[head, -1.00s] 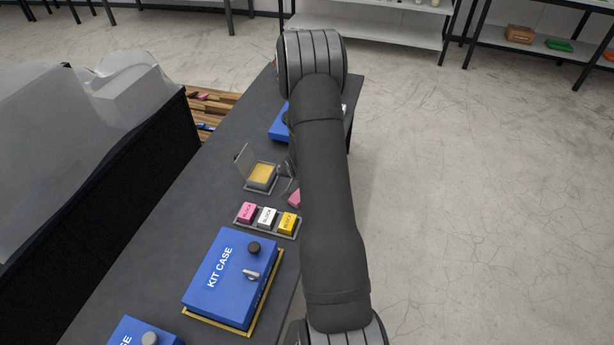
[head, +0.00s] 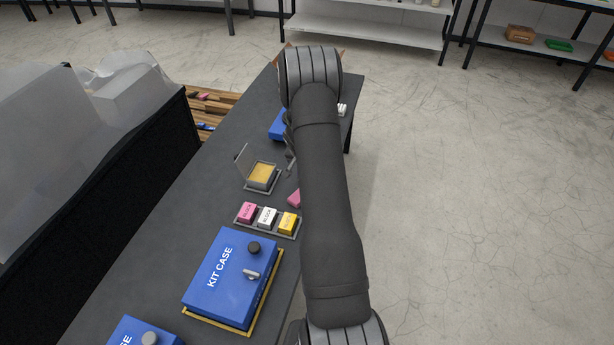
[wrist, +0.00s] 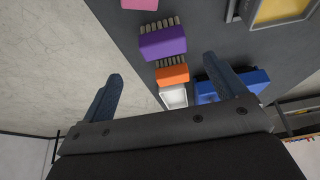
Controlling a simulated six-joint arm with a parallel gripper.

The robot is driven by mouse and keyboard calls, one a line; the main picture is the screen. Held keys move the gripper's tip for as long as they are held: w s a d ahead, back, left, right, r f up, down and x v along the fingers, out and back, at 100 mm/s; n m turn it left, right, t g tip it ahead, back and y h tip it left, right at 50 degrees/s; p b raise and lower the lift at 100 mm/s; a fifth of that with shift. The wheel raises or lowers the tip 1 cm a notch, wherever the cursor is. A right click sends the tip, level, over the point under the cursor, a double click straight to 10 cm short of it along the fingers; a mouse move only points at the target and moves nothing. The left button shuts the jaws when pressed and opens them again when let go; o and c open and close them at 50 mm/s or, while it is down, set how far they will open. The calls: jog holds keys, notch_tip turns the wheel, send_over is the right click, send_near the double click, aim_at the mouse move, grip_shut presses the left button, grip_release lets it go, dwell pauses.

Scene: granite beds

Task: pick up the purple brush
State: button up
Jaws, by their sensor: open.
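The purple brush (wrist: 162,42) lies on the dark bench top in the wrist view, with its pale bristles along its upper edge. My gripper (wrist: 162,68) is open and empty, its two blue fingers spread apart. The brush appears beyond the fingertips, between their lines. An orange brush (wrist: 172,74) lies just below the purple one in the picture, closer to the gripper's palm. In the head view my arm hides the purple brush and most of the gripper.
A white item (wrist: 174,97) and a blue object (wrist: 234,86) sit near the orange brush. A pink block (wrist: 139,4) and an open yellow-filled box (head: 261,176) are nearby. A block tray (head: 268,233) and a blue kit case (head: 229,275) stand nearer. The bench edge is close.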

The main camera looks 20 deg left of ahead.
jog(key=x, duration=0.8)
jog(key=shift+w+a+f, duration=0.25)
jog(key=shift+f, duration=0.1)
jog(key=c, duration=1.1)
jog(key=shift+r, duration=0.1)
